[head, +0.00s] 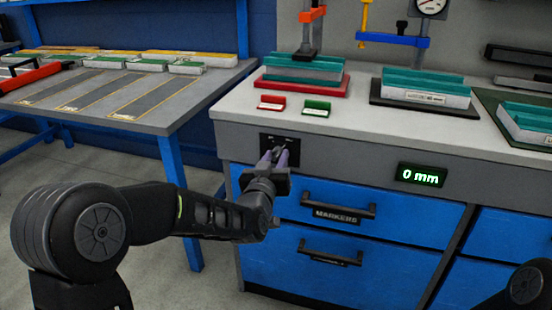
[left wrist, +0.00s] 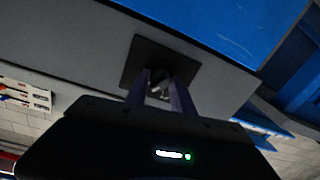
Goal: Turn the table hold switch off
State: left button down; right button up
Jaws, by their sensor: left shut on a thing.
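The table hold switch sits on a small black plate (head: 267,141) on the grey front edge of the workbench, above the blue drawers. My left gripper (head: 279,155) reaches up to this plate, its fingers shut on the switch. In the left wrist view the black plate (left wrist: 150,58) is straight ahead of the fingertips (left wrist: 157,85). A small light metal part of the switch (left wrist: 158,90) shows between the fingers. The fingers hide most of the switch, and I cannot tell its position. My right gripper is not in view; only a dark part of my arm shows at the lower right.
A green display (head: 422,175) reads "0 mm". The MARKERS drawer handle (head: 338,212) juts out just below right of my left gripper. Red (head: 271,102) and green (head: 317,107) blocks lie on the benchtop above. A blue-legged table (head: 150,115) stands at left.

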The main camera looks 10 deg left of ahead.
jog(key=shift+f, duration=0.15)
pick_arm(q)
jog(key=n+b, duration=0.2)
jog(key=b, duration=0.1)
jog(key=shift+f+n, duration=0.1)
jog(key=shift+n, duration=0.3)
jog(key=n+b, duration=0.6)
jog(key=shift+n+g, duration=0.3)
jog(key=shift+n, duration=0.1)
jog(key=n+b, duration=0.2)
jog(key=b, duration=0.1)
jog(key=shift+n+h, duration=0.3)
jog(key=shift+n, duration=0.1)
jog(key=shift+r+n+b, duration=0.25)
jog(key=shift+n+b, duration=0.15)
jog(key=shift+n, duration=0.2)
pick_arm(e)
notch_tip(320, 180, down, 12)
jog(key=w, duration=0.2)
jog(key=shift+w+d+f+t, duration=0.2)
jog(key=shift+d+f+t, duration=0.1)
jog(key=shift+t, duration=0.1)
pick_arm(q)
jog(key=c, duration=1.1)
grip_release()
jog(key=shift+s, duration=0.1)
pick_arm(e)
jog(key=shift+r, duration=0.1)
